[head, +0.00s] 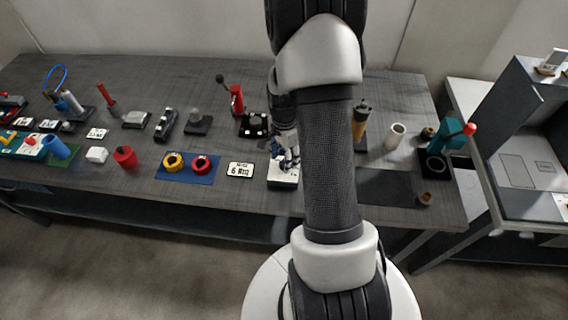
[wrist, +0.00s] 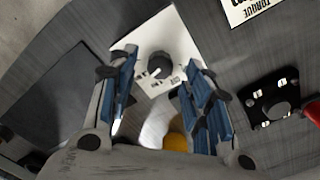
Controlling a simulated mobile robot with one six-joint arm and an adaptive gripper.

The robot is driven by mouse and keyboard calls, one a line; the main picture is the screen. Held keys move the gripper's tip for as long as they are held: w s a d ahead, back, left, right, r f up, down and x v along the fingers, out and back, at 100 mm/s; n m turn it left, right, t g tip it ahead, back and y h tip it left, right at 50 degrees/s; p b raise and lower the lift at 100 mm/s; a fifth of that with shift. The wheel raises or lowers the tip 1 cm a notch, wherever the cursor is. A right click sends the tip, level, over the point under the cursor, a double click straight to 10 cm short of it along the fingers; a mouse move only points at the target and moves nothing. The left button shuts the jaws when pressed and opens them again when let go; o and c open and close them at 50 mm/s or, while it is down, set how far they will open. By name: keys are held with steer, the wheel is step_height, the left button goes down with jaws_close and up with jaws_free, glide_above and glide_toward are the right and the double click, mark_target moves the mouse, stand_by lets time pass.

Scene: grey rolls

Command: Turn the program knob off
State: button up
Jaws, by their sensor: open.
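The program knob (wrist: 159,65) is a dark round knob with a pale pointer mark, on a white panel (wrist: 176,36) with small printed labels around it. In the wrist view it sits ahead of my gripper (wrist: 153,85), between the lines of the two blue-padded fingers. The fingers are apart with nothing held between them. In the head view the white panel (head: 283,182) lies near the table's front edge, and my gripper (head: 288,160) is right over it. My gripper and arm hide the knob there. I cannot tell whether the fingers touch the knob.
A label card (head: 240,170) and a blue mat (head: 187,178) with yellow and red rings lie left of the panel. A black box (head: 254,125) stands behind. A dark mat (head: 385,187) lies right. A teal device (head: 447,138) stands at the table's right end.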

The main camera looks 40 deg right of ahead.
steer(key=shift+f, duration=1.25)
steer(key=shift+c, duration=0.4)
jaws_close()
